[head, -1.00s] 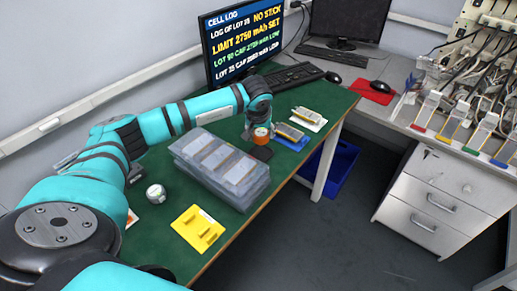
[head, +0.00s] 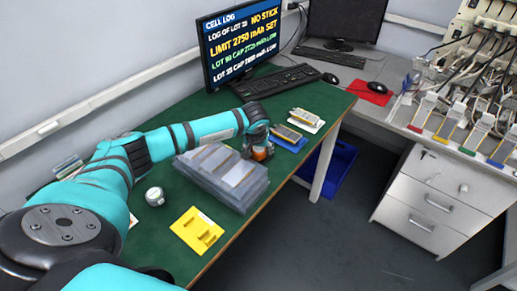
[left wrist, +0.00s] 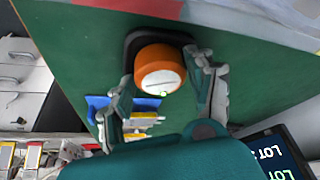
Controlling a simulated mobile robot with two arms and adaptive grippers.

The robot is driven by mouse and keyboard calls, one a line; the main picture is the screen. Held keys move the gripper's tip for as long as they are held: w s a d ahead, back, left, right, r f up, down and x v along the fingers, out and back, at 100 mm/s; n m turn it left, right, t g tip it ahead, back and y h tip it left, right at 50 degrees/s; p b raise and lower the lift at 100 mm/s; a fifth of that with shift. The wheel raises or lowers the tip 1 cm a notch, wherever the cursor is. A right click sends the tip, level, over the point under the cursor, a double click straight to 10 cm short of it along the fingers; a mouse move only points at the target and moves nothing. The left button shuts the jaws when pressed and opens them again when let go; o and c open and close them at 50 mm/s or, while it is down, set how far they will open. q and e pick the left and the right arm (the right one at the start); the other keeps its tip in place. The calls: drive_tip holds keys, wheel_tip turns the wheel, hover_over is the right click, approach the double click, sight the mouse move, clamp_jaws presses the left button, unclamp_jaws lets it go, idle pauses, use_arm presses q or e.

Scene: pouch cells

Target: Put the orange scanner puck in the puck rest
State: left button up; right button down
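The orange scanner puck (head: 262,154), with a white face, is between the fingers of my left gripper (head: 257,147). In the left wrist view the puck (left wrist: 160,70) has one finger of the left gripper (left wrist: 160,82) close against each side, and the gripper looks shut on it. The black, rounded-square puck rest (left wrist: 138,40) shows behind the puck in that view, with its rim around the puck's far side. I cannot tell whether the puck touches the rest or hangs just above it. In the head view the rest is hidden by the gripper and puck. My right gripper is not in view.
A blue tray (head: 290,145) and a white tray (head: 308,127) with cells lie to the right. A yellow fixture (head: 196,240) and a round white-grey puck (head: 154,196) are nearer. The keyboard (head: 270,84) is behind.

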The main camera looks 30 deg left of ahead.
use_arm(q)
drive_tip(key=shift+o, duration=1)
drive_tip(key=shift+r, duration=0.15)
drive_tip(key=shift+s+r, duration=0.1)
drive_tip(key=shift+r, duration=0.2)
drive_tip(key=b+v, duration=0.1)
drive_tip(key=v, duration=1)
drive_tip(key=shift+r+b, duration=0.2)
drive_tip(key=shift+b, duration=0.1)
drive_tip(key=shift+s+f, duration=0.1)
